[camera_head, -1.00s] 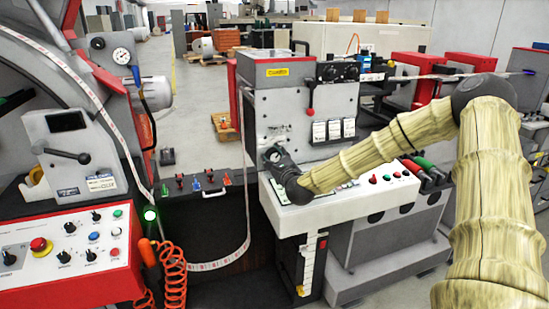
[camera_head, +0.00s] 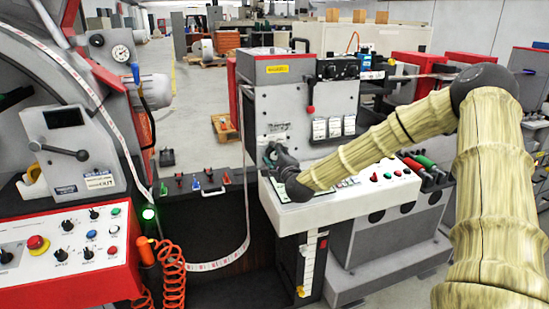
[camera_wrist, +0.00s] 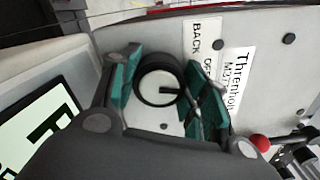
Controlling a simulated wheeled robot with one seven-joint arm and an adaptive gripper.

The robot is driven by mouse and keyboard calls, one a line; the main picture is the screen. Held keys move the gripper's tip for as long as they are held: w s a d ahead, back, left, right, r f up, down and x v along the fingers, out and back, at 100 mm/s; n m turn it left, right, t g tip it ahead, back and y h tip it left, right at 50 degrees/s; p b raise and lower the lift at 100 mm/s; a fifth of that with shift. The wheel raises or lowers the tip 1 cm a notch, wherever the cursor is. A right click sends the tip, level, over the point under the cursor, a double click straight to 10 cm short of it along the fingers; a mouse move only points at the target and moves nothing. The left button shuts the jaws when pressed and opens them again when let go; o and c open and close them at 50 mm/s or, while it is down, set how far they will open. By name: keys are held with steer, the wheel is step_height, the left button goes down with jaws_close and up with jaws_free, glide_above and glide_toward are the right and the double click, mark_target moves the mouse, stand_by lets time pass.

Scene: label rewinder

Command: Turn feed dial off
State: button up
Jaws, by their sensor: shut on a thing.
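In the wrist view a round dial (camera_wrist: 147,96) with a dark ring, a pale face and a black bar mark sits on the grey machine plate. The bar runs from about its middle toward the right finger. My gripper (camera_wrist: 165,88) has its teal finger pads on either side of the dial and is shut on it. A white label (camera_wrist: 197,40) reading BACK and OFF lies above the right finger, which partly covers its lower end. In the head view my gripper (camera_head: 271,158) is at the lower left of the grey machine front (camera_head: 285,110); the dial is hidden there.
A red-knobbed lever (camera_head: 310,100) and white tags (camera_head: 334,127) are right of my gripper. A white button panel (camera_head: 375,180) lies below my arm. A red console (camera_head: 65,250) stands at left, and a pale web (camera_head: 240,240) hangs between the machines.

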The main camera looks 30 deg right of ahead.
steer(key=shift+n, duration=1.1)
steer(key=o, duration=1)
steer(key=v, duration=1.2)
